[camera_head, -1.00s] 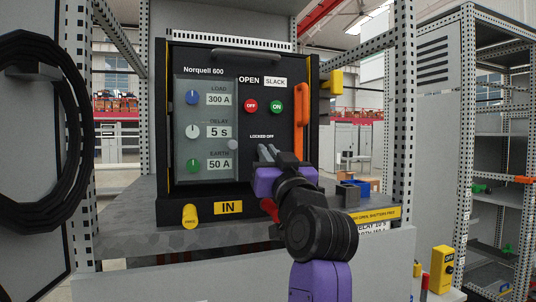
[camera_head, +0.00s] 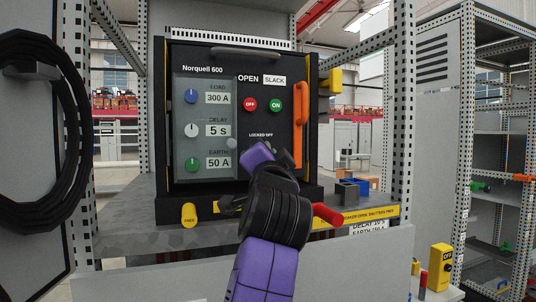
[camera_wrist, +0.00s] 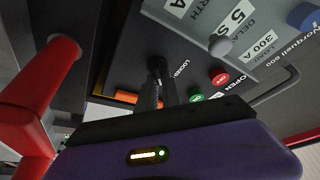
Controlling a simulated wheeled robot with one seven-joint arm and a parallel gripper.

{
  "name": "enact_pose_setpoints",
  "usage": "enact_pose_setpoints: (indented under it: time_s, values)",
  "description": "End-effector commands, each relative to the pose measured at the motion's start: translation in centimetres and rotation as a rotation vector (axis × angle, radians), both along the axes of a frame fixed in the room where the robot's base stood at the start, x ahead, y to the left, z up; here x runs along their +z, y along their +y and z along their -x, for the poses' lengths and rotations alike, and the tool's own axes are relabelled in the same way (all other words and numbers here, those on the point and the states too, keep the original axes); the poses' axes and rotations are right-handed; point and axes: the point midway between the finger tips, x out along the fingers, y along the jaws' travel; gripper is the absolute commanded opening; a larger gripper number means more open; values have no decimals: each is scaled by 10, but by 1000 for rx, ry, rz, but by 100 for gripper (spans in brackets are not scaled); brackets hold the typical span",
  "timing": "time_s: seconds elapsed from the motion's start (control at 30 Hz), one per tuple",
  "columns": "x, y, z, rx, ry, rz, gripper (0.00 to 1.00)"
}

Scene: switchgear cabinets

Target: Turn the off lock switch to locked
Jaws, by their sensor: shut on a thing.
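The breaker front panel (camera_head: 218,160) is labelled Norquell 600. The small "LOCKED OFF" label (camera_head: 261,135) is just above my gripper (camera_head: 265,149), which is at the panel below the OFF and ON buttons. In the wrist view my gripper (camera_wrist: 158,88) is shut on the small dark off lock switch (camera_wrist: 156,66), beside the partly covered "LOCKED" lettering (camera_wrist: 180,68). My wrist hides the switch in the head view, and its exact turn angle cannot be told.
The red OFF button (camera_head: 250,104), green ON button (camera_head: 276,105) and orange handle (camera_head: 299,125) are close to my gripper. A red grip (camera_head: 327,214) sticks out below right. Blue bins (camera_head: 354,187) stand on the shelf at right.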

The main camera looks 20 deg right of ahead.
Motion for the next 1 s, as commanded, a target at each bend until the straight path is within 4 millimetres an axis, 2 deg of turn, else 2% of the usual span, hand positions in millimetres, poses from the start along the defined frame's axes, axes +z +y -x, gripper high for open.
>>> enact_pose_setpoints:
  time_s: [0.6,1.0]
  values:
    - [-1,0,0,0,3,-548,0]
    - [-3,-1,0,-1,3,-726,0]
